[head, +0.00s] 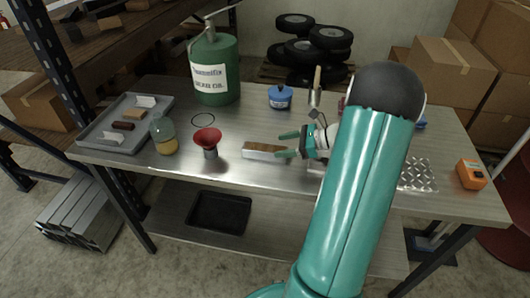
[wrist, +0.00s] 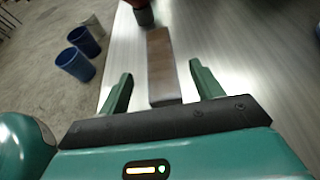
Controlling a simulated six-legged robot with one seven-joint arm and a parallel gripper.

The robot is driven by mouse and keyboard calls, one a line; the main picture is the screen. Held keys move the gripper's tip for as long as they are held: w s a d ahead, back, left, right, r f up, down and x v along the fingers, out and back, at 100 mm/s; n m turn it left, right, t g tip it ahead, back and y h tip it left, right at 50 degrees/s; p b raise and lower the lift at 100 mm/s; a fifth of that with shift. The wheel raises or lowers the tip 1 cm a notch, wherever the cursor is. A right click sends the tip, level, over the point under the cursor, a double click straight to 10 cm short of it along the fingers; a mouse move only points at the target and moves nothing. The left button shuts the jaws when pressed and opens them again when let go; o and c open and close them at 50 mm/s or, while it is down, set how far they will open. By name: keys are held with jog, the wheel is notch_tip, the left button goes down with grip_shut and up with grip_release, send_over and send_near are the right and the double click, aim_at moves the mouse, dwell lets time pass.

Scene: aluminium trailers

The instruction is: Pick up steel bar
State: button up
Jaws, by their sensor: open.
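The steel bar (head: 262,152) lies on the metal tabletop near its front edge, with a brownish top and a bright, pale front side. In the wrist view the bar (wrist: 160,58) runs away from me, and its near end reaches between my fingers. My gripper (head: 286,144) is open at the right end of the bar. In the wrist view my gripper (wrist: 161,78) has one finger on each side of the bar's line, with visible gaps. I cannot tell the exact height of the fingers above the table.
A red funnel (head: 207,138) stands just left of the bar, with a yellow-filled bottle (head: 164,137) beyond it. A grey tray (head: 88,137) holds small pieces at the left. A green oil can (head: 214,70), a blue tin (head: 280,97) and an orange box (head: 470,175) also stand on the table.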

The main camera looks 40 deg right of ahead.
aim_at(265, 148)
jog(key=x, duration=0.4)
jog(key=shift+w+a+f, duration=0.2)
jog(key=shift+w, duration=0.1)
jog(key=shift+c, duration=0.4)
grip_shut()
jog(key=shift+r, duration=0.15)
